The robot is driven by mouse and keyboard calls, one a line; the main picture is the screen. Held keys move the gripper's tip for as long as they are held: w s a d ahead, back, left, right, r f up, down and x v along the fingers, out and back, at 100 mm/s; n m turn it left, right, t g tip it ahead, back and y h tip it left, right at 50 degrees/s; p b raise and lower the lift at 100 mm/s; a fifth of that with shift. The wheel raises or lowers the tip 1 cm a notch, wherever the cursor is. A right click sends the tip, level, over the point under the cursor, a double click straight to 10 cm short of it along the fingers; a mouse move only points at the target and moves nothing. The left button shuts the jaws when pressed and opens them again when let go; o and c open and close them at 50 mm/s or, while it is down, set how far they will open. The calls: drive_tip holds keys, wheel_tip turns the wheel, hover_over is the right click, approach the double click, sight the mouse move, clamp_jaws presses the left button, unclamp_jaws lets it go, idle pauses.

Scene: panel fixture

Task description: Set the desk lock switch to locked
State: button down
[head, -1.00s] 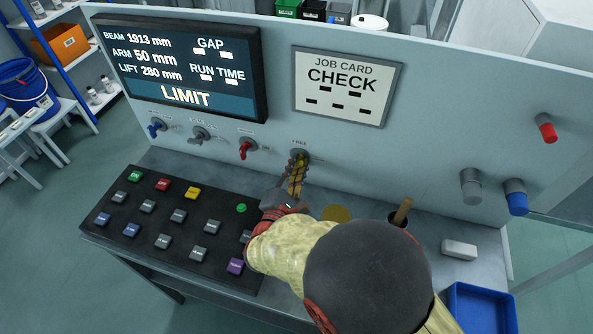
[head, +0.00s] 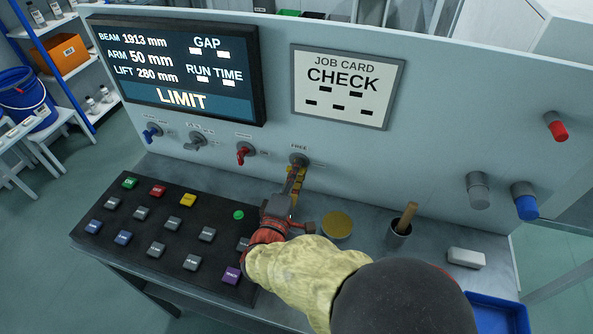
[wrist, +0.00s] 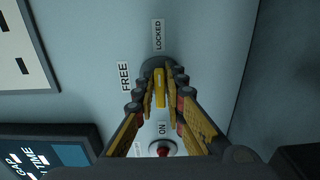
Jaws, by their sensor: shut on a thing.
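The desk lock switch (head: 299,158) is the rightmost of the row of switches on the upright panel. A FREE label is above it and a smaller label is to its right. My gripper (head: 298,170) reaches up to it from below and covers most of its handle. In the wrist view, the yellow handle (wrist: 160,88) is between the fingertips of my gripper (wrist: 159,76), which are shut on it. There the FREE label (wrist: 125,77) is left of the knob and the LOCKED label (wrist: 158,35) is above it. The handle lies roughly in line with LOCKED; the fingers partly hide its base.
A red switch (head: 245,153) is close on the left. Below are a button box (head: 165,235), a yellow disc (head: 337,224) and a dark cup with a wooden handle (head: 400,225). A screen (head: 180,70) and job card (head: 346,85) are above. Knobs project at the right.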

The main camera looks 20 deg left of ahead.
drive_tip(key=shift+f, duration=0.1)
idle(0.4)
drive_tip(key=c, duration=1.9)
unclamp_jaws()
drive_tip(key=s, duration=0.4)
drive_tip(key=s+d, duration=0.1)
drive_tip(key=s, duration=0.7)
drive_tip(key=shift+d, duration=0.2)
